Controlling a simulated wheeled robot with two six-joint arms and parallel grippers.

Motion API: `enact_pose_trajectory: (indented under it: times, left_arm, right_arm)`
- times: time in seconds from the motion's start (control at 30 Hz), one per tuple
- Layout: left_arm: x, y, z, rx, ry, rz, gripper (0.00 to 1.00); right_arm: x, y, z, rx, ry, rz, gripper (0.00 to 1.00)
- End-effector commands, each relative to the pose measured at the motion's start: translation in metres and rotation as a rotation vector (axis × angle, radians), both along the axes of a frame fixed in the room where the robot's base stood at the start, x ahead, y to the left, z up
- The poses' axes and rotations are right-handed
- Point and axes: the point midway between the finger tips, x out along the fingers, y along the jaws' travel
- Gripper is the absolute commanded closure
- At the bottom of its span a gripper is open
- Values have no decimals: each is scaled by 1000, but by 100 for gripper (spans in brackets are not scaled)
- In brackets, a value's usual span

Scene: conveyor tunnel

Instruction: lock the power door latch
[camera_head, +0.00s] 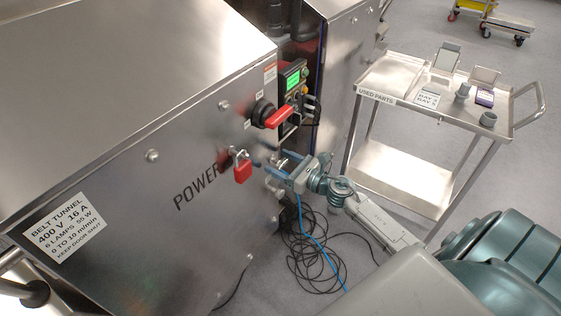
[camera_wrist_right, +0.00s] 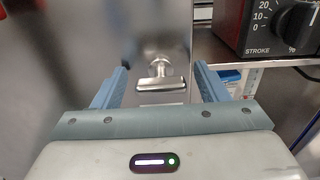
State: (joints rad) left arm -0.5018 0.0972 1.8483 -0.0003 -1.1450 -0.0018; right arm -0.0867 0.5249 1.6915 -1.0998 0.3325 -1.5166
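The power door latch is a metal T-handle (camera_wrist_right: 160,84) on a round stem, fixed to a steel door face. Its bar lies roughly level across the right wrist view. My right gripper (camera_wrist_right: 161,68) is open, with one blue finger on each side of the handle and a visible gap to both. In the head view my right gripper (camera_head: 272,162) is at the cabinet's right edge beside the word POWER, where its fingers make the latch hard to see. A red padlock (camera_head: 243,172) hangs on the panel just left of it. My left gripper is not in view.
A red rotary handle (camera_head: 279,117) sticks out above the gripper, beside a control box with a green screen (camera_head: 292,81). The STROKE dial box (camera_wrist_right: 270,25) is right of the fingers. Cables (camera_head: 318,258) lie on the floor. A parts cart (camera_head: 392,102) stands at right.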

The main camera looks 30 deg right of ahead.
Motion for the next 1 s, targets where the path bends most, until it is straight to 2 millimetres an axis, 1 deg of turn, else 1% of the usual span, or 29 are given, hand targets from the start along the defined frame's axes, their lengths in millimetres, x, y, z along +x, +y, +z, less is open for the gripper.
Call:
enact_pose_trajectory:
  times: [0.03,0.17,0.2,0.23,0.53,0.63,0.67,0.77,1.0]
  left_arm:
    - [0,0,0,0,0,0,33]
    - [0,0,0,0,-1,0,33]
    - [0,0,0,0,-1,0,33]
    - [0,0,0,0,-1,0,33]
    - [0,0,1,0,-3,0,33]
    - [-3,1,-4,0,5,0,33]
    - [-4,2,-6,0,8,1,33]
    - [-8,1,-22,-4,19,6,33]
    - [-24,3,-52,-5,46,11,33]
  right_arm:
    - [0,0,0,0,0,0,41]
    - [0,0,0,0,0,0,66]
    - [0,0,0,0,0,0,74]
    - [0,0,0,0,0,0,77]
    - [0,0,1,31,13,0,77]
    - [0,0,1,69,29,0,77]
    - [0,0,1,84,35,0,77]
    - [0,-1,1,143,60,-1,77]
    - [0,-1,2,339,141,0,77]
